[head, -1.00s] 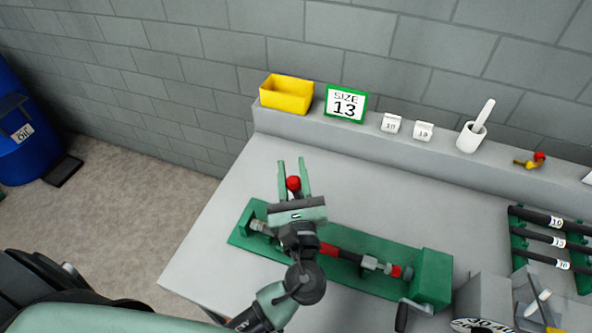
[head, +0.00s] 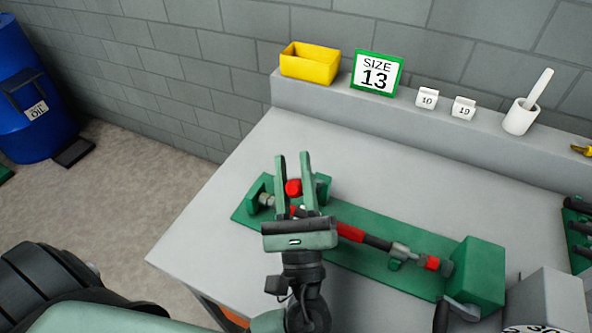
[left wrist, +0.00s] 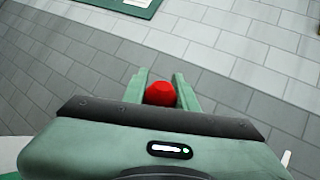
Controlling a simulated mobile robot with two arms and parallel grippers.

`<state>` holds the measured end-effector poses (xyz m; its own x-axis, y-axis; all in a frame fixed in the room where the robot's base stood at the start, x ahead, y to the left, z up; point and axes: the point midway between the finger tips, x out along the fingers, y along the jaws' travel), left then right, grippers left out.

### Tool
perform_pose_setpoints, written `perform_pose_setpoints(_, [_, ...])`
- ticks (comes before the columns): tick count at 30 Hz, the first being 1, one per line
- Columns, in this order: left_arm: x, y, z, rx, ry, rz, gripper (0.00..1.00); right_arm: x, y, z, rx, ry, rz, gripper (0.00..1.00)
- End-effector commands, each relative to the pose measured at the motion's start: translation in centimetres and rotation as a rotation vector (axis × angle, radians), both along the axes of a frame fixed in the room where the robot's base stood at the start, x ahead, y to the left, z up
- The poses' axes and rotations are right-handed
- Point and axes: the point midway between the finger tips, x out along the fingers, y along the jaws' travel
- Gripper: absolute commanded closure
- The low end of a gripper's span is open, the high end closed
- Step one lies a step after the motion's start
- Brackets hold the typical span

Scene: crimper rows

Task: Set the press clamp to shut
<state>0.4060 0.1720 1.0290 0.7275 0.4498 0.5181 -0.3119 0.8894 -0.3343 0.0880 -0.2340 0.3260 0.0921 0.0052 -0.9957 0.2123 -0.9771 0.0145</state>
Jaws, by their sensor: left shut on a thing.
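The green press (head: 345,262) lies along the bench. A dark hose with red bands (head: 372,241) runs along it, and a grey fitting sits near its right end. A red ball knob (head: 293,188) is over the press's left part. My left gripper (head: 293,168) is shut on this knob, its two green fingers on either side of it. The knob also shows between the fingers in the left wrist view (left wrist: 160,94). The gripper body hides the lever below the knob and part of the clamp. My right gripper is not in view.
A back ledge holds a yellow bin (head: 310,66), a green-framed "SIZE 13" sign (head: 376,74), two small number tags and a white cup (head: 521,117). A crank (head: 442,313) hangs at the press's right end. The bench left of the press is clear. A blue drum (head: 35,100) stands on the floor.

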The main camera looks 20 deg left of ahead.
Motion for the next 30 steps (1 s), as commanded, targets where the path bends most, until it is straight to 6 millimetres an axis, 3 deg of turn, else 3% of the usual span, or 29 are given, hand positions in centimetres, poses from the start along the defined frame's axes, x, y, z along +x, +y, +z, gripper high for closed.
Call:
perform_pose_setpoints(11, [0.0, 0.0, 0.0, 0.0, -0.004, -0.001, 1.0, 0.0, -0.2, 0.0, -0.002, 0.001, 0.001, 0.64])
perform_pose_setpoints(12, [0.0, 0.0, 0.0, 0.0, -0.004, -0.001, 0.61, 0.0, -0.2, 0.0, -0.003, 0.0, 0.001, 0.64])
perform_pose_setpoints(14, [0.0, 0.0, 0.0, 0.0, -0.004, -0.001, 0.5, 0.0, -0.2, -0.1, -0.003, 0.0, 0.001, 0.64])
perform_pose_setpoints(24, [-0.2, -0.1, -0.2, 0.0, -0.001, -0.001, 0.5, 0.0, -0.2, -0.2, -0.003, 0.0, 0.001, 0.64])
perform_pose_setpoints(30, [-2.2, -1.4, -2.0, -0.002, 0.002, -0.003, 0.5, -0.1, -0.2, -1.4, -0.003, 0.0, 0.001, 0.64])
